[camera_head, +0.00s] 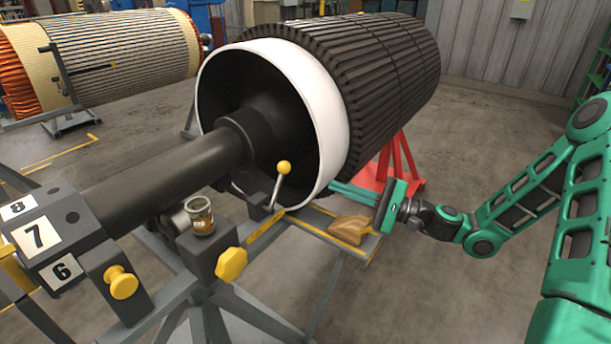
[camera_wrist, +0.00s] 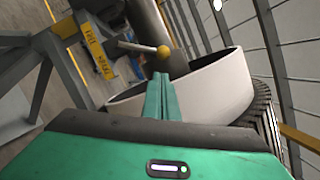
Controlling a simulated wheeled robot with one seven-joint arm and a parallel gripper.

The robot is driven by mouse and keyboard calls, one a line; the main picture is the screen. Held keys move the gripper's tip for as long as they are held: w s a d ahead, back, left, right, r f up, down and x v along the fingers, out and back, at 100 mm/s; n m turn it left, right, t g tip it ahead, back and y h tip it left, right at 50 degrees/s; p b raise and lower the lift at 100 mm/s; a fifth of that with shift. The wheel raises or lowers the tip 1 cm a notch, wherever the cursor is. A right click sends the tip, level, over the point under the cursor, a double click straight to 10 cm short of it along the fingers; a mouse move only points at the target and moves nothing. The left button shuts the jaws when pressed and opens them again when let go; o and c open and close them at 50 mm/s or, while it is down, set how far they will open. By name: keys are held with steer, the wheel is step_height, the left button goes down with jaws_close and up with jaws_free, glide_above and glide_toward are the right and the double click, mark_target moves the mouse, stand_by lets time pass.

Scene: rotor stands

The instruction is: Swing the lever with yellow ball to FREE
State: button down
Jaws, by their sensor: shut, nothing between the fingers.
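The lever with the yellow ball (camera_head: 283,168) stands on the rotor stand, in front of the white ring of the rotor. Its rod tilts up and slightly right from a dark block. In the wrist view the yellow ball (camera_wrist: 163,52) is just beyond the fingertips, with the rod pointing left. A yellow plate with dark lettering (camera_wrist: 101,52) lies by the lever's base; I cannot read it surely. My gripper (camera_head: 333,187) is shut and empty, right of the ball and apart from it, fingers pointing left. Its fingers also show in the wrist view (camera_wrist: 160,80).
The white ring (camera_head: 325,115) and black rotor (camera_head: 375,60) rise behind my gripper. A brown cloth-like lump (camera_head: 349,229) lies on the stand below the fingers. A glass jar (camera_head: 200,216) and yellow knob (camera_head: 231,264) are left. Open floor lies at front right.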

mark_target(277, 187)
steer(key=shift+w, duration=0.1)
stand_by(0.3)
steer(key=x, duration=1)
steer(key=shift+d, duration=0.15)
